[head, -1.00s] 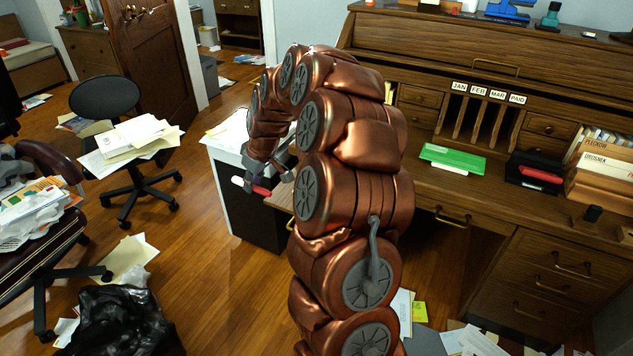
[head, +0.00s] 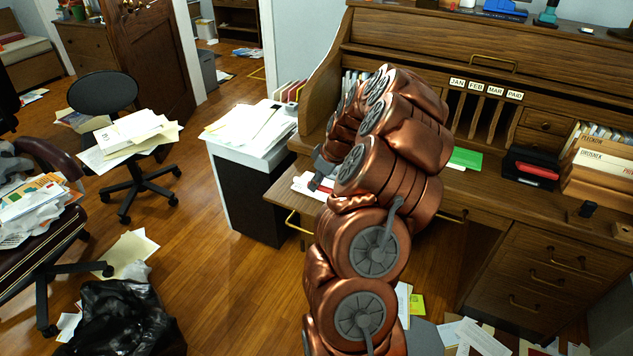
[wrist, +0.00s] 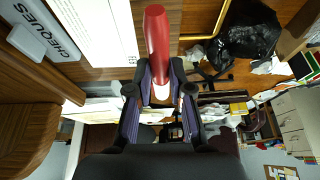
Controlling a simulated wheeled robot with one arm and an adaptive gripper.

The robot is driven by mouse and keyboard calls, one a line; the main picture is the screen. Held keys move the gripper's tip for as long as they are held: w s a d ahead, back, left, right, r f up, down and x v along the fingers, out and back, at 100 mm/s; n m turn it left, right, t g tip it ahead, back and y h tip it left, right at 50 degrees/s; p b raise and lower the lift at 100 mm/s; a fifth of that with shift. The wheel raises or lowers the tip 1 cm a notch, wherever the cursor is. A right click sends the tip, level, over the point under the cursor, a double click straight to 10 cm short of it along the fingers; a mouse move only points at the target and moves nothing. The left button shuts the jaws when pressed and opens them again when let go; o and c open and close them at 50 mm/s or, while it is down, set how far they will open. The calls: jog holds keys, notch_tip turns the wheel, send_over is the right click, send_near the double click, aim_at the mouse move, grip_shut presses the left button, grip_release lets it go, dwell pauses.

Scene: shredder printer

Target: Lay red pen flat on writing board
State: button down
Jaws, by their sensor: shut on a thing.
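The red pen (wrist: 157,38) is in my gripper (wrist: 160,82), pointing out past the fingers in the wrist view, with a pale end between them. The fingers are shut on it. The writing board (head: 282,190) is the wooden leaf jutting out at the desk's left end in the head view. My gripper (head: 322,165) is over or beside this leaf, partly hidden by my arm. I cannot tell whether the pen touches the board.
White papers (wrist: 100,28) and a box marked CHEQUES (wrist: 40,38) are close by in the wrist view. A white cabinet with papers (head: 250,125) stands left of the desk. A brass handle (head: 292,222) hangs at the board's front. A green item (head: 465,158) lies on the desk.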

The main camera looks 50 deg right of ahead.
aim_at(325, 187)
jog(key=shift+f+b, duration=0.1)
jog(key=shift+b, duration=0.35)
jog(key=shift+f, duration=0.15)
jog(key=shift+f+b, duration=2.4)
jog(key=shift+f, duration=1.15)
jog(key=c, duration=1)
grip_release()
jog(key=shift+r, duration=0.1)
jog(key=v, duration=1.2)
